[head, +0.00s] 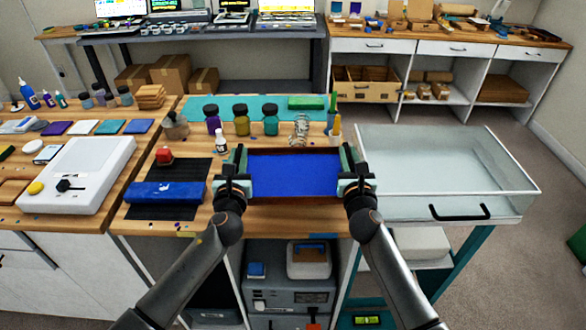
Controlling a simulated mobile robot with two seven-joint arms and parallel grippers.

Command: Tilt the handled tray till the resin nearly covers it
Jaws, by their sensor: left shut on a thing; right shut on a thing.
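The handled tray (295,201) is a shallow rectangular tray with a dark reddish-brown rim, near the front edge of the wooden workbench. Blue resin (295,174) shows across nearly all of its visible floor. My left gripper (237,172) is shut on the tray's left side. My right gripper (352,172) is shut on its right side. The handles are largely hidden by the grippers. The tray looks about level, and I cannot tell whether it touches the bench.
A clear-walled box (445,170) with a black handle is close on the right.

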